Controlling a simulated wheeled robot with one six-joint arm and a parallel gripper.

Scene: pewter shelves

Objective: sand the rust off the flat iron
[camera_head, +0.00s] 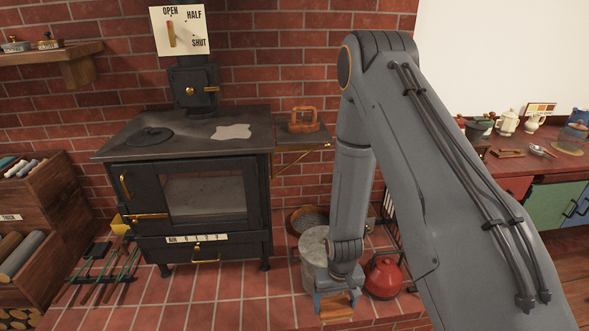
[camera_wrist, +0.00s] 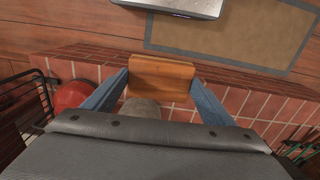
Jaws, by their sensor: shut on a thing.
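My gripper (camera_head: 336,297) is low at the front, over the tiled hearth, with its two blue fingers closed on a brown wooden block (camera_head: 340,311). In the wrist view my gripper (camera_wrist: 160,84) grips the block (camera_wrist: 162,72) by its two ends. The block's underside is hidden. What looks like the flat iron (camera_head: 304,125), with a rusty brown arched handle, rests on the small side shelf (camera_head: 318,139) right of the stove. My gripper is well below and in front of it, apart from it. Its sole is not visible.
A black stove (camera_head: 195,187) stands at left, with a pale patch on its top. A grey bucket (camera_head: 312,262) and a red kettle (camera_head: 383,278) stand close to my gripper. A fire-tool rack (camera_head: 98,270) is at left. The tiles (camera_head: 190,310) before the stove are clear.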

